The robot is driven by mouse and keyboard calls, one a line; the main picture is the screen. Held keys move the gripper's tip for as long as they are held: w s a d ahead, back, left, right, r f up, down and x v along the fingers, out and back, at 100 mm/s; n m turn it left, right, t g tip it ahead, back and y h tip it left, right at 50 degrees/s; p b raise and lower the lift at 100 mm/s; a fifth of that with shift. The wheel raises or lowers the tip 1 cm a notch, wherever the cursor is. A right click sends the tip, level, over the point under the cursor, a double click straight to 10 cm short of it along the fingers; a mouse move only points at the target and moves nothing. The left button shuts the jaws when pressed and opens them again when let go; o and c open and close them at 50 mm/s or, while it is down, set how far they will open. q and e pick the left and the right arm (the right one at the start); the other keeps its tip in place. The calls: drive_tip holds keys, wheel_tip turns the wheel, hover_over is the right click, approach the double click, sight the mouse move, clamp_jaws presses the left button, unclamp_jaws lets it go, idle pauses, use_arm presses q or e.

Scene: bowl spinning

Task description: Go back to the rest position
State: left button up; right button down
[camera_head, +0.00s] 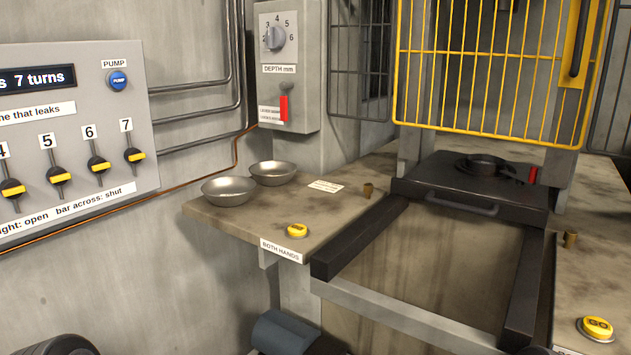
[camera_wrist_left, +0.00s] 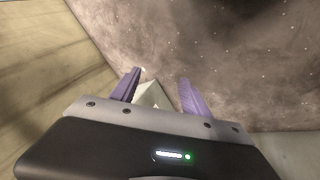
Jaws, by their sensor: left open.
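My left gripper (camera_wrist_left: 160,76) shows in the left wrist view with its two purple fingers apart and nothing between them. A pale, narrow edge lies behind the fingers, with a speckled brown-grey surface beyond it. In the head view I cannot make out either gripper; dark rounded shapes at the bottom edge are probably parts of my arms. My right gripper is not in view. Two metal bowls, a nearer one (camera_head: 229,191) and a farther one (camera_head: 272,173), stand upright side by side on the left of the worktable (camera_head: 345,205).
A yellow button (camera_head: 297,230) sits on the table's left part and a GO button (camera_head: 597,328) at the right. Dark rails (camera_head: 360,238) flank a gap before a black sliding plate (camera_head: 470,183). A yellow cage door (camera_head: 490,70) hangs above. A valve panel (camera_head: 75,125) is on the left wall.

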use_arm(q)
drive_tip(key=s+d+f+g, duration=0.1)
drive_tip(key=s+f+g, duration=0.3)
drive_tip(key=s, duration=0.8)
wheel_tip(320, 180, up, 21)
drive_tip(key=t+p, duration=0.1)
drive_tip(key=p, duration=2.1)
drive_tip(key=shift+w+d, duration=0.25)
drive_tip(key=shift+w, duration=0.05)
drive_tip(key=shift+c, duration=0.4)
